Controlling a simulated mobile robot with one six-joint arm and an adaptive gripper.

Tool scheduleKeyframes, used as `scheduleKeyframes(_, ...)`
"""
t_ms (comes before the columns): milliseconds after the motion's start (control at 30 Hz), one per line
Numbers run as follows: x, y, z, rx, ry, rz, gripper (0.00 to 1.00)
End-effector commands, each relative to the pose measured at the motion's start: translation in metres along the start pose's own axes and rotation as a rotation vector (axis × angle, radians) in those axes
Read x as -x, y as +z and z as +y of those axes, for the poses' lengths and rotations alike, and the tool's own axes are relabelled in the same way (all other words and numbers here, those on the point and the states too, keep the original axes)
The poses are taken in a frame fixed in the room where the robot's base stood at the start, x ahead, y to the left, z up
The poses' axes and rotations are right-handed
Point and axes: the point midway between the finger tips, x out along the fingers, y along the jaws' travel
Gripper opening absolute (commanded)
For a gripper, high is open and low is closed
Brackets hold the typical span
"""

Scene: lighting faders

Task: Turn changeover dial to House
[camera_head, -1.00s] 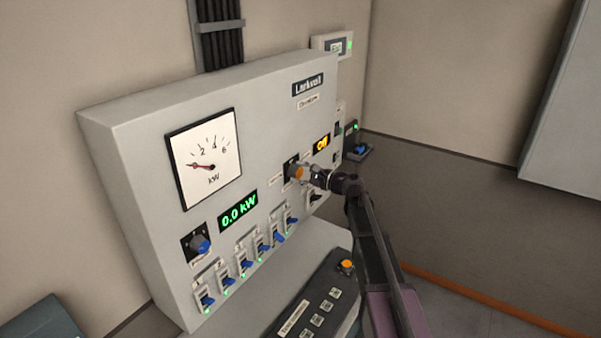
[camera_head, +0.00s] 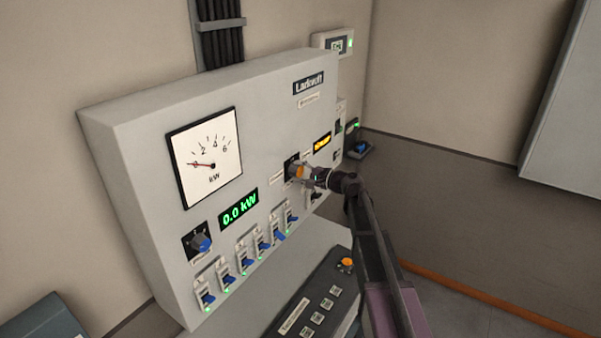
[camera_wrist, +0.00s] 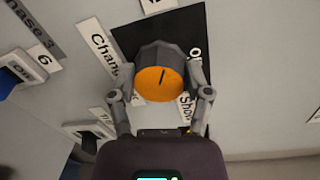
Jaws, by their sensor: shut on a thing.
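The changeover dial (camera_head: 299,171) is a dark grey knob with an orange face on the grey panel (camera_head: 262,105). In the wrist view the dial (camera_wrist: 160,85) has a short black pointer line on its orange face, over a black backing plate (camera_wrist: 180,35). My gripper (camera_wrist: 161,76) is shut on the dial, one finger on each side. A label starting "Chan" (camera_wrist: 98,45) is left of it. A "Show" label (camera_wrist: 185,108) is partly hidden by the right finger. Another label by the plate's right edge is mostly hidden. I see no readable "House" label.
An amber display (camera_head: 322,143) sits right of the dial; its text is blurred. A row of blue-handled switches (camera_head: 245,262) runs below. A green display (camera_head: 238,210) reads 0.0 kW.

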Motion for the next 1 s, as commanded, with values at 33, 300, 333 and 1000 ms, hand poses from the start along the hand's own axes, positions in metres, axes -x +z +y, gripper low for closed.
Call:
scheduleKeyframes(33,-0.0021,0.0007,-0.0013,-0.001,-0.004,-0.003,0.16)
scheduleKeyframes(300,-0.002,0.0004,-0.0013,-0.002,-0.003,-0.003,0.84)
scheduleKeyframes(333,-0.0019,0.0004,-0.0013,-0.002,-0.003,-0.003,0.93)
scheduleKeyframes(1000,0.0,-0.0001,-0.0003,-0.001,-0.001,0.0,0.99)
